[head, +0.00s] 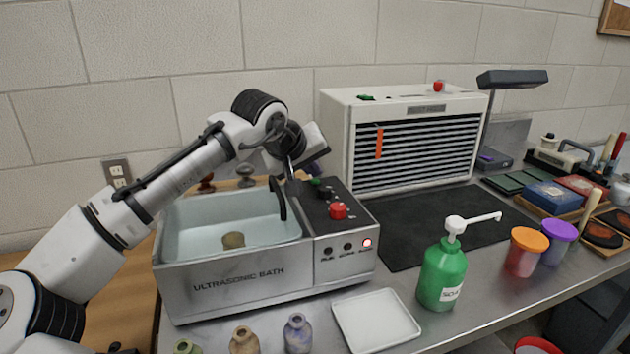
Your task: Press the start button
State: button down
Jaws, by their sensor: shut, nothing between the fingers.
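The ultrasonic bath (230,285) is a metal box with an open basin on its left and a control panel on its right. The panel carries a small green button (315,182), a black knob (326,192) and a larger red button (338,210). A red lamp (367,243) glows on its front. My gripper (291,176) is shut and empty, pointing down at the back of the panel, just left of the green button. I cannot tell whether it touches anything. Labels by the buttons are too small to read.
A green pump bottle (440,275) and a white tray (376,320) stand in front.

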aim_at(311, 186)
jog(key=shift+s+f+b, duration=0.1)
jog(key=shift+f+b, duration=0.25)
jog(key=shift+f, duration=0.45)
dwell(0.6)
jog(key=shift+r, duration=0.1)
jog(key=shift+a+r+p, duration=0.2)
jog(key=shift+r+p, duration=0.35)
jog(key=shift+p, duration=0.2)
jog(key=shift+a+r, duration=0.15)
notch_tip(311, 186, up, 5)
jog(key=p, duration=0.4)
jog(key=shift+r, duration=0.2)
jog(key=shift+f, duration=0.1)
